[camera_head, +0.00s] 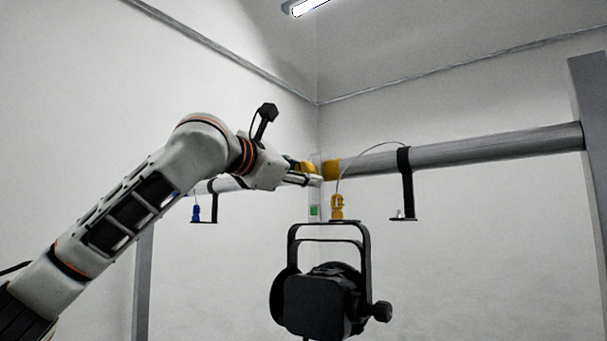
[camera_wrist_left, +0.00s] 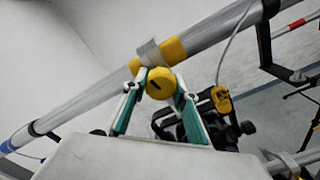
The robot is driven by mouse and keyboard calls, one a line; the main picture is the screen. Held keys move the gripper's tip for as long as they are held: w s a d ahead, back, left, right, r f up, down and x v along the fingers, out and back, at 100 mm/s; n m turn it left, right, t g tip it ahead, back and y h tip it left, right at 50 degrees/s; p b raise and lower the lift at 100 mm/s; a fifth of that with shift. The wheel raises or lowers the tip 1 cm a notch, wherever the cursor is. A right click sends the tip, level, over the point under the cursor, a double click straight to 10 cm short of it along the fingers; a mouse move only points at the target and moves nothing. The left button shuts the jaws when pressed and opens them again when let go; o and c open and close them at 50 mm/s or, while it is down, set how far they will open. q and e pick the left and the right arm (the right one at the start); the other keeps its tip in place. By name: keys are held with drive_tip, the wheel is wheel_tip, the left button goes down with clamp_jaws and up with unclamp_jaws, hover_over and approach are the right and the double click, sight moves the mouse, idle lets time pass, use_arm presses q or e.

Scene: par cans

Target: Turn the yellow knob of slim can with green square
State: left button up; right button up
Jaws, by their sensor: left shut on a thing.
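A black can (camera_head: 318,305) hangs by its yoke (camera_head: 327,228) below the horizontal pipe. A small green square (camera_head: 314,211) shows just above the yoke, left of a yellow clip (camera_head: 337,207). My left gripper (camera_head: 312,176) reaches the pipe from the left and hides most of the yellow part behind it. In the left wrist view, the round yellow knob (camera_wrist_left: 159,83) sits between the two teal-lined fingers of my left gripper (camera_wrist_left: 158,88), which is shut on it. The can is partly hidden behind the right finger there.
The grey pipe (camera_head: 460,151) runs across, with yellow tape (camera_head: 331,168) on it. A black bracket (camera_head: 405,180) hangs to the right, and a blue clip (camera_head: 195,213) to the left. Grey posts (camera_head: 588,130) stand at the sides. Space below the pipe beside the can is clear.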

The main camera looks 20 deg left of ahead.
use_arm(q)
drive_tip(key=o, duration=1.1)
drive_tip(key=shift+d, duration=0.1)
drive_tip(key=shift+s, duration=0.1)
drive_tip(key=v, duration=1.2)
drive_tip(key=shift+r, duration=0.1)
